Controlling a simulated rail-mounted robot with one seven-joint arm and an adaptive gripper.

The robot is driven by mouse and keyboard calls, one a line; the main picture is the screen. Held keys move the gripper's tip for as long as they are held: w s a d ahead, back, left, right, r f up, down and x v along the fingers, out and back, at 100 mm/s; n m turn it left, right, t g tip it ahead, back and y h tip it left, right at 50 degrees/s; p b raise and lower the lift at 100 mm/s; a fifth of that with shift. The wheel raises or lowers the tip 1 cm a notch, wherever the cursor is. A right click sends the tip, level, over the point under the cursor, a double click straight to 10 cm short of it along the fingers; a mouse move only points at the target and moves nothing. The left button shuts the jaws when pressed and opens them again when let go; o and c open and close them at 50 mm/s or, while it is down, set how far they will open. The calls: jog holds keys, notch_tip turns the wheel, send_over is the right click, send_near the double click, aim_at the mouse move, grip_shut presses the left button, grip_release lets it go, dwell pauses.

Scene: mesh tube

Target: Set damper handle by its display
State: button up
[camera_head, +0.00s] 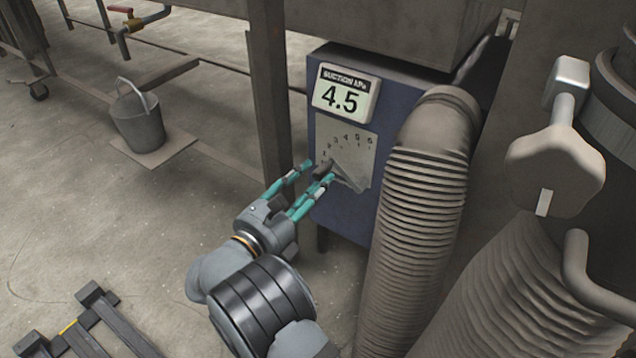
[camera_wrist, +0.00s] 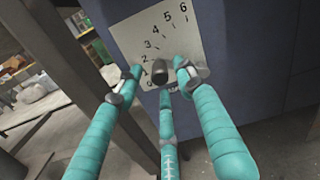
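The display (camera_head: 345,96), labelled SUCTION kPa, reads 4.5 on the front of a blue box. Below it is a pale scale plate (camera_head: 362,150) with numbers up to 6; it also shows in the wrist view (camera_wrist: 160,30). The dark damper handle (camera_head: 321,168) stands near the low-number end, close to 1; its exact reading is unclear. In the wrist view the handle's rounded end (camera_wrist: 160,70) lies between the teal fingertips. My gripper (camera_head: 318,174) is open around it, with gaps visible in the wrist view; contact cannot be told.
A ribbed hose (camera_head: 420,200) runs down close to the box's right side. A metal post (camera_head: 268,100) stands to its left. A grey lever with a blocky end (camera_head: 555,165) is at the right. Floor at left is mostly open.

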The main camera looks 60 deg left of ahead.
jog(key=shift+b+x, duration=0.35)
jog(key=shift+x, duration=0.85)
jog(key=shift+c, duration=1.1)
grip_shut()
jog(key=shift+r, duration=0.1)
